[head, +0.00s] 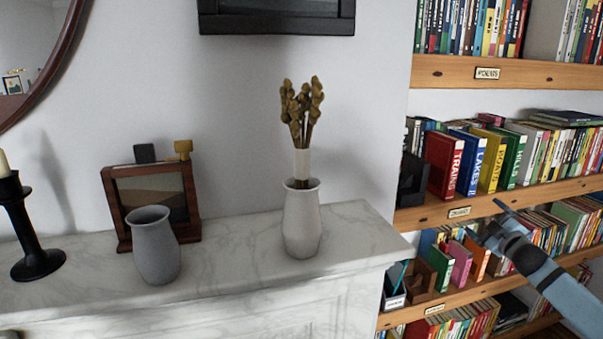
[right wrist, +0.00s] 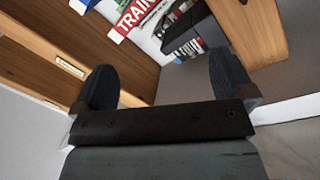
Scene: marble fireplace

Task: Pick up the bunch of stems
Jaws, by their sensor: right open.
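The bunch of stems (head: 301,108) is brown with knobbly tops and has a white wrap (head: 302,163) around its lower part. It stands upright in a white vase (head: 301,222) on the marble mantel (head: 235,262). My right gripper (head: 484,219) is at the right in the head view, in front of the bookshelves and well apart from the stems. In the right wrist view its two dark fingers (right wrist: 165,88) are spread with nothing between them. The stem ends inside the vase are hidden. My left gripper does not show.
A grey vase (head: 154,250), a framed picture (head: 152,200) and a black candlestick (head: 33,235) stand left of the white vase. A dark frame (head: 277,17) hangs above. Bookshelves (head: 500,208) fill the right side. The mantel's right end is clear.

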